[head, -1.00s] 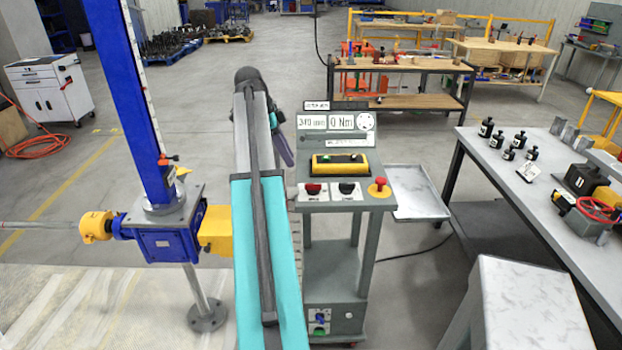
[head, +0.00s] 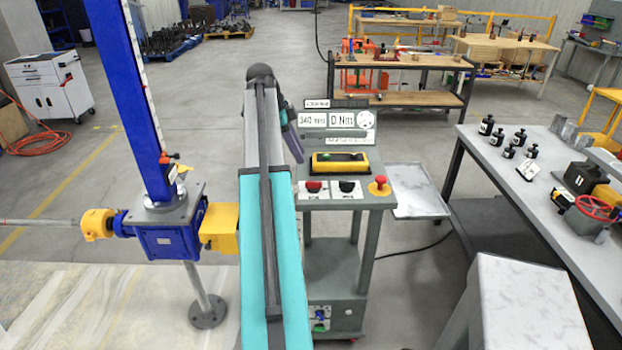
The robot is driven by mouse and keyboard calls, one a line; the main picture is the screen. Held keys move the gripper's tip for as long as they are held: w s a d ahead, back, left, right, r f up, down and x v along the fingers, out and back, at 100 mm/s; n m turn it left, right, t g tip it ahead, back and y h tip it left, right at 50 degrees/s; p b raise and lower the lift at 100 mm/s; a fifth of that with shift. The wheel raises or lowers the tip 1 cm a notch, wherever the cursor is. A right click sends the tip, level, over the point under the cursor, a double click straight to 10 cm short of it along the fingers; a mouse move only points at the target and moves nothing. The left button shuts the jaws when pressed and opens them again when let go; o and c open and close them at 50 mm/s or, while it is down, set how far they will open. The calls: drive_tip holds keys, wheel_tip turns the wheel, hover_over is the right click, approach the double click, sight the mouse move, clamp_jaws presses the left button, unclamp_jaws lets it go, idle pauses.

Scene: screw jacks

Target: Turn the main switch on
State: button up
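A grey control cart (head: 335,248) stands just right of my arm. Its top panel carries a red knob (head: 313,187), a black knob (head: 347,187) and a red mushroom button (head: 379,186) on a yellow base. A yellow box (head: 340,161) with a small green button lies behind them. A blue rotary knob (head: 320,313) sits low on the cart's front, partly beside my arm. The labels are too small to read, so I cannot tell which one is the main switch.
A blue screw jack column (head: 133,95) with a gearbox (head: 168,240) stands left of my arm. A side tray (head: 420,208) sticks out right of the cart. A grey workbench (head: 540,190) and a pale block (head: 525,300) stand at right. A cable lies on the floor.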

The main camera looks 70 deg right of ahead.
sight(313, 182)
drive_tip(key=shift+p+x, duration=1.6)
drive_tip(key=shift+x, duration=4.1)
drive_tip(key=shift+c, duration=0.5)
clamp_jaws()
drive_tip(key=shift+a+f, duration=0.1)
drive_tip(key=shift+a, duration=0.05)
